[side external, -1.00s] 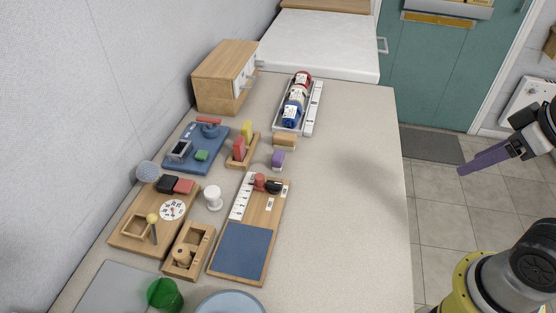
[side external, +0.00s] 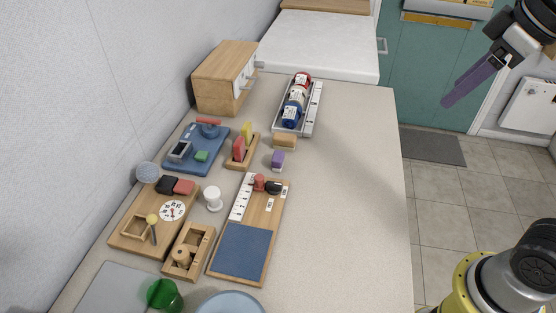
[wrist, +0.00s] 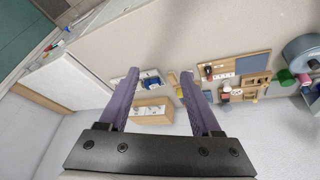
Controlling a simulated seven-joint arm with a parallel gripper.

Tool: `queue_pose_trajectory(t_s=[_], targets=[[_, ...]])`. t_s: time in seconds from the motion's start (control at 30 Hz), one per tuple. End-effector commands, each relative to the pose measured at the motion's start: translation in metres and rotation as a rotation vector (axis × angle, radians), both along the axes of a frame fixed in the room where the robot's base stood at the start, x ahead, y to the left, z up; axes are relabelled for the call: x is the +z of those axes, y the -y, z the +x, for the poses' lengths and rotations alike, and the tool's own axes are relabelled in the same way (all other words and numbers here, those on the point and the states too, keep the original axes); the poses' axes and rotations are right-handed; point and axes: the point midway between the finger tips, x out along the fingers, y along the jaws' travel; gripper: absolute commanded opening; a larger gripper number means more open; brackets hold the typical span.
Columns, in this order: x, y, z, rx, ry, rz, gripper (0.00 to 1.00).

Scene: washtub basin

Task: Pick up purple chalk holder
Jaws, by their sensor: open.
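A small purple block-like thing (side external: 277,158), which looks like the chalk holder, sits on the counter in the side external view, just in front of a tan wooden block (side external: 284,141). I cannot make it out clearly in the wrist view. My gripper (side external: 447,103) is raised at the upper right, apart from the counter items and well to the right of the purple thing. In the wrist view my gripper (wrist: 160,74) has its two purple fingers spread, with nothing between them.
A wooden drawer box (side external: 222,77) stands at the back left. A metal tray (side external: 277,122) holds rolled bundles behind the purple thing. A wooden board (side external: 262,215) with a blue panel lies in front. The counter's right side (side external: 350,180) is clear.

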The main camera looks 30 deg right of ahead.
Motion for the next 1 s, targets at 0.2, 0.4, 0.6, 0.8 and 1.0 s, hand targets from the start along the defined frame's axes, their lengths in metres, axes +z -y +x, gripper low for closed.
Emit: queue_pose_trajectory(t_s=[0.2,0.4,0.6,0.8,1.0], targets=[[0.026,-0.030,0.085,0.156,-0.092,-0.041,0.65],[0.015,-0.069,0.157,0.284,-0.177,-0.071,0.65],[-0.028,-0.118,0.219,0.393,-0.269,-0.097,0.65],[-0.087,-0.161,0.253,0.457,-0.349,-0.115,0.65],[-0.125,-0.179,0.254,0.487,-0.415,-0.129,0.65]])
